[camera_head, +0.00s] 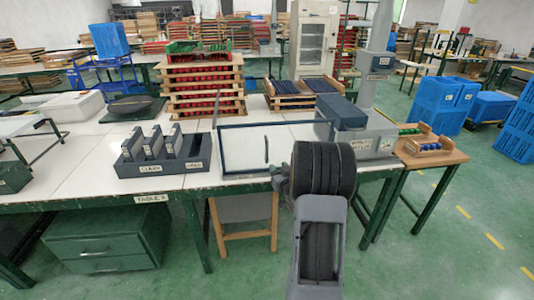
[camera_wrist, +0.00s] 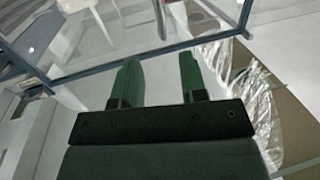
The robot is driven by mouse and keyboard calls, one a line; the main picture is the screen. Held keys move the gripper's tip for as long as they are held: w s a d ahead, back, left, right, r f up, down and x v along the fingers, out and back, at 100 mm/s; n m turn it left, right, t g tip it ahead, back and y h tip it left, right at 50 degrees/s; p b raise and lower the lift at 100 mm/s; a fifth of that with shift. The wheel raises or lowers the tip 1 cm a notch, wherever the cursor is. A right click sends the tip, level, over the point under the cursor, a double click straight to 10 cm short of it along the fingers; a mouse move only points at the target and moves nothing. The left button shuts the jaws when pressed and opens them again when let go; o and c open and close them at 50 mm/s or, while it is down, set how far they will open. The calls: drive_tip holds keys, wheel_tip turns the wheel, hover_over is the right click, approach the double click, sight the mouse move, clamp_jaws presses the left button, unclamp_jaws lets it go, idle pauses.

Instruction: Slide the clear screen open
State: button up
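The clear screen (camera_head: 243,148) stands upright at the front of the table in the head view, a see-through pane in a dark blue frame. A thin upright bar (camera_head: 266,149) shows at its middle. In the head view my arm hides the gripper.
A dark rack (camera_head: 150,168) with upright plates stands left of the screen. A stack of wooden trays with red parts (camera_head: 203,88) is behind. A grey machine (camera_head: 372,130) stands at the right. A crinkled clear plastic sheet (camera_wrist: 240,85) lies right of the fingers.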

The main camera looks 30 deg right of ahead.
drive_tip(key=p, duration=0.2)
hover_over(267, 162)
drive_tip(key=shift+w+d, duration=0.2)
drive_tip(key=shift+w, duration=0.15)
drive_tip(key=shift+c, duration=0.5)
clamp_jaws()
